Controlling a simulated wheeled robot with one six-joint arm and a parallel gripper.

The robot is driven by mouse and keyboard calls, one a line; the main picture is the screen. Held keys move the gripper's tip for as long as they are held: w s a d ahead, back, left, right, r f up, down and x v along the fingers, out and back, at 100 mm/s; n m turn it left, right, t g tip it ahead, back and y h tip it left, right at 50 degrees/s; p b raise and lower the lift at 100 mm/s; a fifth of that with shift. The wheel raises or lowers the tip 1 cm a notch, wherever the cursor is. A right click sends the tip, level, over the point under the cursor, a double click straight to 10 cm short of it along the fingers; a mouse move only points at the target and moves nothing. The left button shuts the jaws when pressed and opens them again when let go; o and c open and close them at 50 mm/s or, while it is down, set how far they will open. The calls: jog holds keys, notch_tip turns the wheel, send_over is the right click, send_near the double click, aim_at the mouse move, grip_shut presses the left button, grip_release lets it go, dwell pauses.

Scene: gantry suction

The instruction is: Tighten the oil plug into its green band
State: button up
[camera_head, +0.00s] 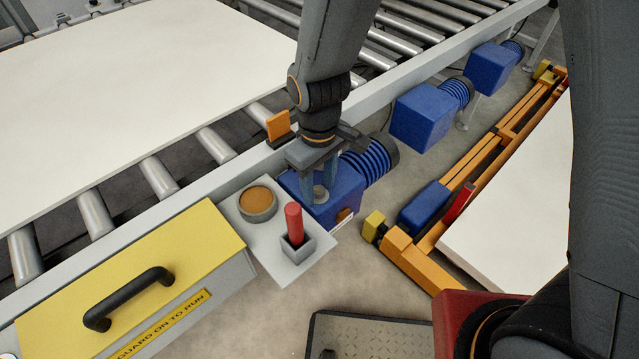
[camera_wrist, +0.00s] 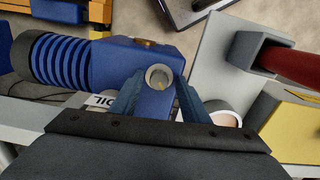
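The oil plug (camera_head: 320,193) is a small round grey piece on top of the nearest blue drive unit (camera_head: 344,192). In the wrist view the plug (camera_wrist: 159,77) shows as a pale ring with a yellowish mark inside. My gripper (camera_head: 319,184) points down over the unit, with one finger on either side of the plug. In the wrist view both fingertips (camera_wrist: 159,80) are close beside the ring; I cannot tell whether they touch it. No green band can be made out. A white label with "OIL" (camera_wrist: 100,100) is partly hidden by my gripper.
Beside the unit, a grey shelf (camera_head: 285,272) bears a round brown-filled cup (camera_head: 258,203) and a red handle (camera_head: 293,222) in a square holder. A yellow guard box (camera_head: 130,275) stands left. An orange post (camera_head: 278,126) rises behind on the conveyor rail (camera_head: 230,162).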

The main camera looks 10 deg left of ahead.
aim_at(319, 190)
jog(key=shift+r, duration=3.9)
jog(key=s+d+r+m, duration=0.1)
jog(key=d+m, duration=0.4)
jog(key=d, duration=0.7)
jog(key=s+d+r+m, duration=0.2)
jog(key=d+m, duration=0.3)
jog(key=d, duration=0.8)
jog(key=shift+m, duration=0.3)
jog(key=shift+d, duration=0.1)
